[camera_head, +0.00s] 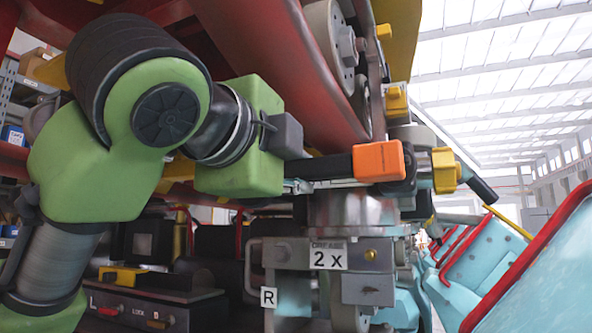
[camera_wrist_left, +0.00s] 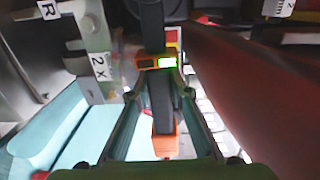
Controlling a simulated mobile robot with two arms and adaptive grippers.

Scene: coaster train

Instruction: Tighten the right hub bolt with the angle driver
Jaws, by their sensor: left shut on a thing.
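My left gripper (camera_head: 330,182) is shut on the angle driver, a dark bar with an orange end block (camera_head: 378,161), held roughly level above the hub housing. In the left wrist view, the fingers (camera_wrist_left: 160,95) lie on both sides of the driver's dark body (camera_wrist_left: 160,100). A collar with a lit green window (camera_wrist_left: 158,62) shows beyond the fingers. The driver's working tip cannot be made out. The hub housing (camera_head: 348,212) carries a "2 X" label, and an "R" plate (camera_head: 268,297) is at its lower left. A brass-coloured bolt head (camera_head: 370,255) sits beside the label; I cannot tell whether it is the right hub bolt.
A red beam (camera_head: 275,65) passes close above the driver. Yellow-capped fittings (camera_head: 445,170) stand close to its right. A panel with an "L" mark (camera_head: 150,305) is at lower left. Pale blue train seats (camera_head: 490,250) with red rails fill the right.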

